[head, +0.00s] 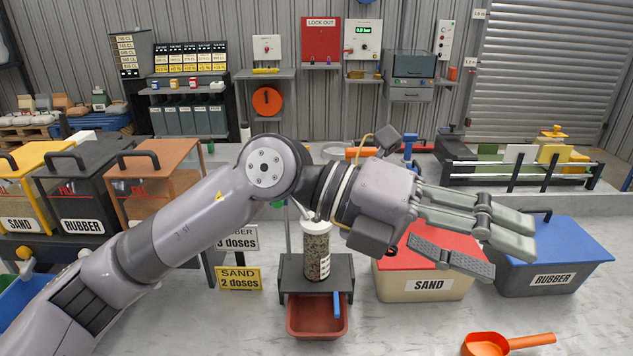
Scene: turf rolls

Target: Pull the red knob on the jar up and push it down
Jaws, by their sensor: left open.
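A clear jar (316,252) filled with speckled grains stands upright on a dark stand (290,278), with a white rim at its top. My left forearm and wrist pass in front of the area above the jar, and I cannot make out the red knob. My left gripper (503,252) is open and empty, its fingers pointing right over the sand and rubber bins, to the right of the jar and apart from it. My right gripper is not in view.
A red tray (317,330) sits under the stand, by a blue lever (336,304). Right of it stand a red-lidded sand bin (428,290) and blue-lidded rubber bin (552,280). An orange scoop (487,345) lies in front. Dose signs (239,279) stand left.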

